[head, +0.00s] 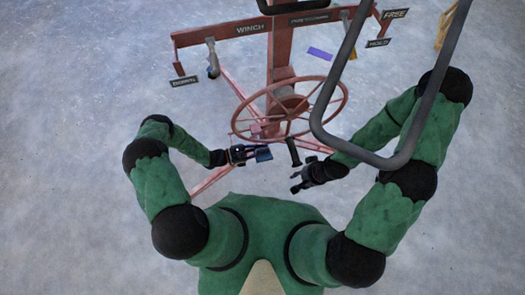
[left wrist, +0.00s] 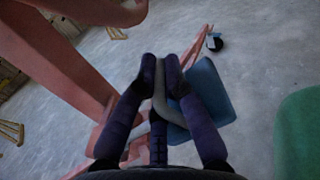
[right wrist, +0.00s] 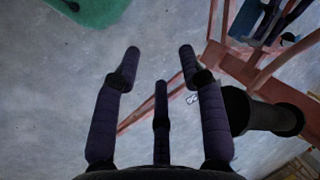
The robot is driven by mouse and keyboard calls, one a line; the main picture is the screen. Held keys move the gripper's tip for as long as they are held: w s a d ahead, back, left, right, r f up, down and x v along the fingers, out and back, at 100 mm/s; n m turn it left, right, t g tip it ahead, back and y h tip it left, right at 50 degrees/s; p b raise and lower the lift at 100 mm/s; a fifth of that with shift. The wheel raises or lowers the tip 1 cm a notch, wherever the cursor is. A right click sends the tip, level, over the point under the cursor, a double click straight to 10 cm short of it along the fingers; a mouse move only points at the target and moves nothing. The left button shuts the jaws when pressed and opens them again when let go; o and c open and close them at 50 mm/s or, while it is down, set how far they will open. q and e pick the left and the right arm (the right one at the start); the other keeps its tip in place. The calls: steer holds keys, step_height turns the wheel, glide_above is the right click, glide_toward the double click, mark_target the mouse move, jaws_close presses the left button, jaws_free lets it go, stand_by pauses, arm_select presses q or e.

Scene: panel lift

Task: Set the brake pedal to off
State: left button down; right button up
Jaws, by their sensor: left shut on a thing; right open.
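A blue pad on a grey curved bar, which looks like the brake pedal (head: 264,154), is low at the front of the red winch stand. The pad also shows in the left wrist view (left wrist: 207,92), right of the fingers. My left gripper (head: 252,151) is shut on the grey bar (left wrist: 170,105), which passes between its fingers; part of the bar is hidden. My right gripper (head: 298,181) is open and empty, right of and nearer than the pedal. Its spread fingers show in the right wrist view (right wrist: 158,54). I cannot read the pedal's setting.
A red handwheel (head: 247,100) stands behind the grippers, with a black handle (head: 293,152) between them. The handle is close to my right gripper. The stand bears WINCH (head: 252,29), FREE (head: 395,13) and HOLD (head: 377,43) signs. A grey bar frame (head: 437,85) rises at right.

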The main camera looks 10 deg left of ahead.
arm_select(q)
steer(key=shift+s+d+r, duration=0.1)
steer(key=shift+d+r, duration=0.2)
steer(key=shift+r, duration=0.05)
steer(key=c, duration=1.4)
jaws_free()
steer(key=shift+r, duration=0.1)
steer(key=shift+o, duration=0.2)
steer(key=shift+w+a, duration=0.15)
steer(key=shift+w, duration=0.05)
steer(key=v, duration=1.2)
steer(key=shift+f, duration=0.25)
